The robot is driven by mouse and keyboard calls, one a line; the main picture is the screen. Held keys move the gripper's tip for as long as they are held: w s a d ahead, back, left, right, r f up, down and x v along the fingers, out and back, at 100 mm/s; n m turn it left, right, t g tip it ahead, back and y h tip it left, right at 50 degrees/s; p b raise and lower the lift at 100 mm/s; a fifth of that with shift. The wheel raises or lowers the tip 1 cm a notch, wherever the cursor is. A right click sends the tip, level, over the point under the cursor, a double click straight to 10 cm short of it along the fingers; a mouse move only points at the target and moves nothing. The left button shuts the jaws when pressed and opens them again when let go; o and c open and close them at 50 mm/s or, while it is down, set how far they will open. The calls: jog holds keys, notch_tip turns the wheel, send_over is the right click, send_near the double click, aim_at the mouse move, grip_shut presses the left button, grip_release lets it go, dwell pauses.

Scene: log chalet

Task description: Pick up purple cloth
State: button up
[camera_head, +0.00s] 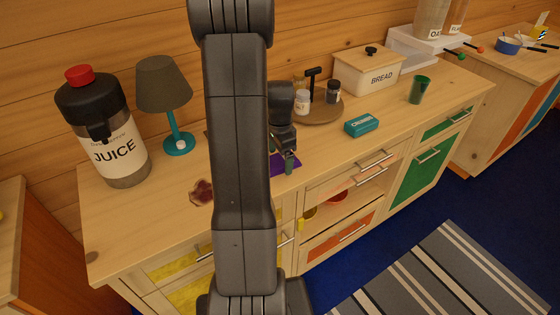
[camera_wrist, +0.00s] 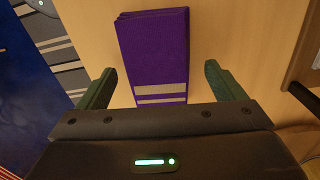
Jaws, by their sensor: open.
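The purple cloth (camera_wrist: 153,50) lies folded flat on the wooden counter, with two pale stripes near its end closest to me in the wrist view. In the head view only a small part of the purple cloth (camera_head: 284,161) shows, the rest hidden behind my arm. My gripper (camera_wrist: 160,82) is open above the cloth, with one green finger on each side of it in the wrist view. In the head view my gripper (camera_head: 288,165) points down at the cloth. I cannot tell how far the fingertips are above the counter.
On the counter (camera_head: 330,158) stand a juice dispenser (camera_head: 110,150), a lamp (camera_head: 165,85), a round tray (camera_head: 325,116) with jars, a bread box (camera_head: 368,75), a teal box (camera_head: 362,125) and a green cup (camera_head: 419,90). A reddish-brown item (camera_head: 201,192) lies left of my arm.

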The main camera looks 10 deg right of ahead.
aim_at(280, 159)
jog(key=shift+f, duration=0.5)
jog(key=c, duration=1)
jog(key=shift+r, duration=0.1)
jog(key=shift+c, duration=0.2)
notch_tip(280, 159, up, 10)
jog(key=shift+b, duration=0.3)
jog(key=o, duration=0.3)
jog(key=shift+c, duration=1.1)
